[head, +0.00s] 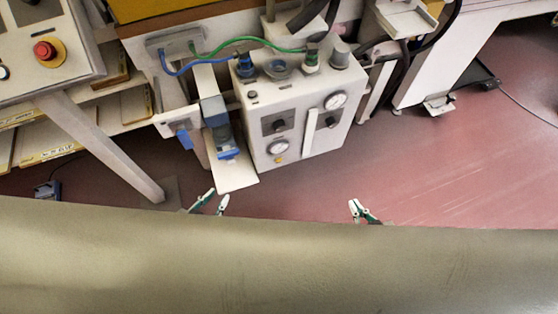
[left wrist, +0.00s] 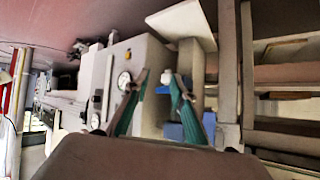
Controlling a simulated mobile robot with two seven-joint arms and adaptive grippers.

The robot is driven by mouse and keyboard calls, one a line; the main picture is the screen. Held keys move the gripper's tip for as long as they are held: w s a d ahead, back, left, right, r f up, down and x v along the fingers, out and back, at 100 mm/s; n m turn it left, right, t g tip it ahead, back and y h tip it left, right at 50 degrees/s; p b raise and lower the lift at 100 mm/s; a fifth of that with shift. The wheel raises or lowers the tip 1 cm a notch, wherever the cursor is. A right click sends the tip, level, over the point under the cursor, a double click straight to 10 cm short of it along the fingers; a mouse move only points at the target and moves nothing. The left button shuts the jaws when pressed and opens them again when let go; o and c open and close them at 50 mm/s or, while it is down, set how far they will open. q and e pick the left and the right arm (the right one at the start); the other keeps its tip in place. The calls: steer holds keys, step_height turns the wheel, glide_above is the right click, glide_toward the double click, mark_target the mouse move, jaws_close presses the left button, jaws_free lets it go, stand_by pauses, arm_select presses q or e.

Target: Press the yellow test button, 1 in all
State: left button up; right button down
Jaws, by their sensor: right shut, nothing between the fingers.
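The yellow test button (head: 279,160) is a small yellow spot low on the front of the white control box (head: 307,158), just under a round gauge. My left gripper (head: 218,194) is open and empty, apart from the box, in front of and to the left of the button. It also shows open in the left wrist view (left wrist: 159,77). My right gripper (head: 354,204) is shut and empty, to the right of the button and nearer to me.
A blue filter unit (head: 227,144) and a white plate (head: 238,178) stand just left of the box. A red button (head: 44,51) sits on a panel at the upper left, with a slanted leg below. Hoses run above the box. The red floor (head: 440,160) at right is clear.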

arm_select(q)
jaws_close()
steer(key=shift+f, duration=0.1)
stand_by(0.9)
